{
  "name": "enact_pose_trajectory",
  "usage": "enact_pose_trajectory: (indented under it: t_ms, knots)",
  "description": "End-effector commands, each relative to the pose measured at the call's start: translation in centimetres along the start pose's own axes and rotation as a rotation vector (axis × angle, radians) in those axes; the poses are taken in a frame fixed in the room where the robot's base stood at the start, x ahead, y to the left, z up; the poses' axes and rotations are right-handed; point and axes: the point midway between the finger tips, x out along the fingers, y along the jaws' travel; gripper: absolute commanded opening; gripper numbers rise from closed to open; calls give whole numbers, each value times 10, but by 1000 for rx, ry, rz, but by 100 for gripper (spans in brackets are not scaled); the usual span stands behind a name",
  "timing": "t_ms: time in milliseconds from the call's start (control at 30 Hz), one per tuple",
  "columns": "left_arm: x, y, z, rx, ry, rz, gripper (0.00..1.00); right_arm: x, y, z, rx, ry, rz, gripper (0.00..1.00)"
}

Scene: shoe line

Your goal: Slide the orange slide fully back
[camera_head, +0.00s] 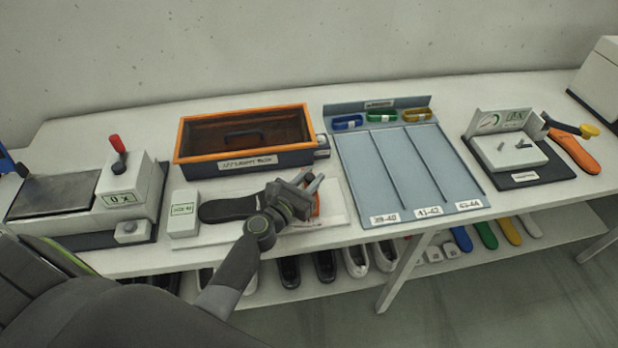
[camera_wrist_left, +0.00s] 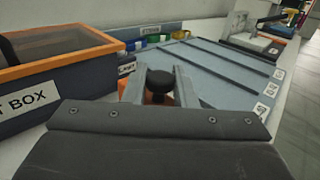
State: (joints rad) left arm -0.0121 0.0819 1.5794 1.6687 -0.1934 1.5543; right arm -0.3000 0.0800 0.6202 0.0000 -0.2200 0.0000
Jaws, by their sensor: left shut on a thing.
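The orange slide (camera_head: 316,205) sits at the right part of a white measuring board (camera_head: 336,217), mostly hidden behind my left gripper (camera_head: 311,180). In the left wrist view, a round black knob (camera_wrist_left: 160,80) stands between the two grey fingers of the left gripper (camera_wrist_left: 160,72), with a little orange of the slide below it. The left gripper is shut on this knob. A black sole (camera_head: 225,208) lies on the board to the left of the gripper. My right gripper is not in view.
An orange-rimmed box (camera_head: 245,163) stands close behind the board. A blue-grey tray (camera_head: 350,185) with three lanes lies to the right. A white block (camera_head: 183,210) stands left of the sole. The table's front edge is close.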

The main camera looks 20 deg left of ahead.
Motion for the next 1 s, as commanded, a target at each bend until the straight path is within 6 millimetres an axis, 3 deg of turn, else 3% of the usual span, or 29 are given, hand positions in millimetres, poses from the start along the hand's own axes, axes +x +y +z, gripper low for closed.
enact_pose_trajectory:
  t_ms: [300, 667, 700, 867, 1000]
  knots:
    - [43, -43, 0, -4, -1, 0, 0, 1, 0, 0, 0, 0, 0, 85]
    - [48, -49, 1, -2, -1, -3, 0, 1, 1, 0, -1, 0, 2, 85]
    - [48, -49, 1, -2, -2, -3, 26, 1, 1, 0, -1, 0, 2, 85]
    - [48, -49, 1, -1, -1, -2, 45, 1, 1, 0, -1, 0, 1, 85]
    - [48, -48, 0, -1, -1, -1, 45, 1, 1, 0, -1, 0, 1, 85]
